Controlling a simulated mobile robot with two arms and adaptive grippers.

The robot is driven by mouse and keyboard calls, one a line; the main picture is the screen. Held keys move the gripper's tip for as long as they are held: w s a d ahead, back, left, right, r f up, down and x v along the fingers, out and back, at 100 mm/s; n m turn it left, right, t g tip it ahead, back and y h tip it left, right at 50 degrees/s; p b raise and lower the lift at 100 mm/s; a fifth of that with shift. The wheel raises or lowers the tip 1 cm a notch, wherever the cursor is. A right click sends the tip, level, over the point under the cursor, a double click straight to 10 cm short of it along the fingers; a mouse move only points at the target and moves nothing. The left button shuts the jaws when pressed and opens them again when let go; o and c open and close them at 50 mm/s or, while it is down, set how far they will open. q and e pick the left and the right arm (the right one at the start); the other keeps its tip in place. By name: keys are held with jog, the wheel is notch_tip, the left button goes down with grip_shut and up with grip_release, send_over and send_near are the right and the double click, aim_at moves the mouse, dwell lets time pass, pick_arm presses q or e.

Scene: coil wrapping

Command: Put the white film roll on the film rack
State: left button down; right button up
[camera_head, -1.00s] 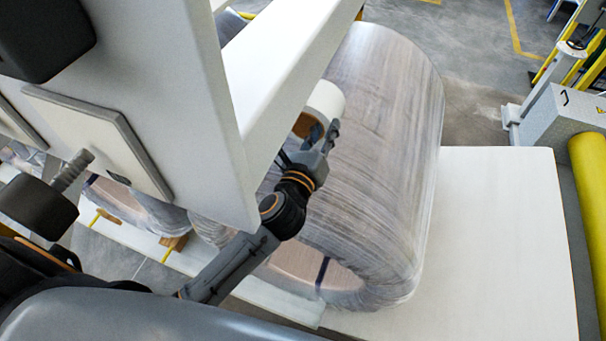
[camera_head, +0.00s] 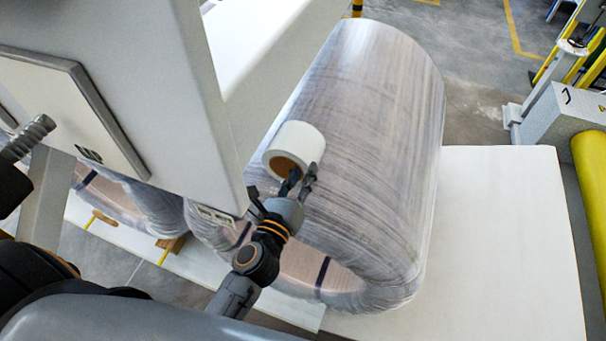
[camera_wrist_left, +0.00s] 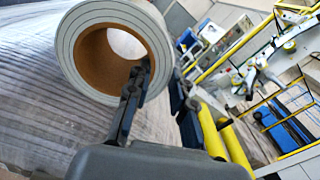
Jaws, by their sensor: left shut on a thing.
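The white film roll (camera_head: 300,142) has a brown cardboard core and shows in front of the big wrapped coil in the head view. My left gripper (camera_head: 296,182) is shut on the roll's wall at its near end, with one finger at the core opening. In the left wrist view the roll (camera_wrist_left: 72,60) fills the upper left, its round end facing the camera, and the gripper (camera_wrist_left: 155,95) reaches up to its right edge. I cannot make out the film rack for certain. My right gripper is not in view.
A white machine frame (camera_head: 190,100) stands close to the left of my gripper. Yellow rollers (camera_head: 592,190) are at the right edge.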

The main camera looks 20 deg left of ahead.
pick_arm(q)
jog(key=shift+r, duration=0.15)
jog(key=c, duration=1.2)
grip_release()
jog(key=shift+f, duration=0.2)
jog(key=shift+o, duration=0.2)
jog(key=shift+r, duration=0.15)
jog(key=shift+s, duration=0.3)
jog(key=s+b, duration=0.6)
jog(key=s, duration=0.5)
jog(key=shift+s+a, duration=0.25)
jog(key=shift+a, duration=0.15)
